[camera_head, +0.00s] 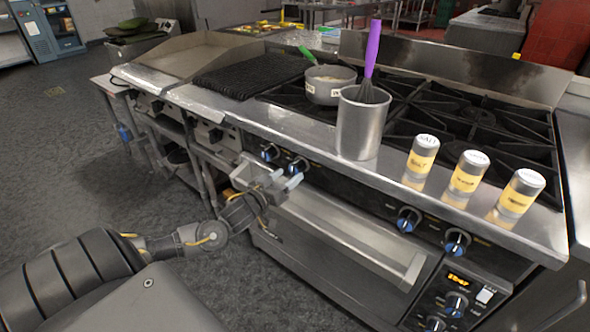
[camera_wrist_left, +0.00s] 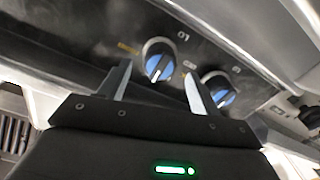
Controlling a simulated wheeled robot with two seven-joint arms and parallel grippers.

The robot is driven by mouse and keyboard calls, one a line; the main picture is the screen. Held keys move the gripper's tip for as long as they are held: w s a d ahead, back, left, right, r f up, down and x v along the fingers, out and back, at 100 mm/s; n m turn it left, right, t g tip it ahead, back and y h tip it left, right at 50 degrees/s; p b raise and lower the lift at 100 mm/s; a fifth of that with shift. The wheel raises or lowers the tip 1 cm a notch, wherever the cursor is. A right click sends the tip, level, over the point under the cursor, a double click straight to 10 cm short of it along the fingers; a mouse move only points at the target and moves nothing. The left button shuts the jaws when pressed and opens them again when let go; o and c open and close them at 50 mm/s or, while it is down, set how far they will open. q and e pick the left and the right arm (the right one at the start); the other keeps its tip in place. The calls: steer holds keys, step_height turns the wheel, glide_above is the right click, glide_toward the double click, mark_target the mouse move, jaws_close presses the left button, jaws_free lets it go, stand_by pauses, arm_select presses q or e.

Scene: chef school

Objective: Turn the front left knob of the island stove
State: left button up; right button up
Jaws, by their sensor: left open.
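The island stove (camera_head: 330,195) has a dark front panel with several black-and-blue knobs. Two knobs sit at its left end: the leftmost knob (camera_head: 270,151) and a second knob (camera_head: 298,165) to its right. My left gripper (camera_head: 286,180) is open and empty in front of this pair. In the left wrist view, one knob (camera_wrist_left: 158,62) appears between the two fingers, just beyond their tips. The other knob (camera_wrist_left: 220,88) is partly behind the right finger. I see no clear contact with either knob. My right gripper is not in view.
A metal container (camera_head: 357,128) with a purple-handled whisk (camera_head: 371,60) stands on the stove's front ledge. Several yellow-labelled shakers, one a shaker (camera_head: 421,156), stand to its right. A saucepan (camera_head: 329,84) is behind. An oven handle (camera_head: 345,238) sticks out below the knobs.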

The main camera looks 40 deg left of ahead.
mark_target(292, 172)
arm_select(q)
steer(key=w, duration=0.4)
steer(key=shift+w, duration=0.45)
steer(key=shift+c, duration=0.3)
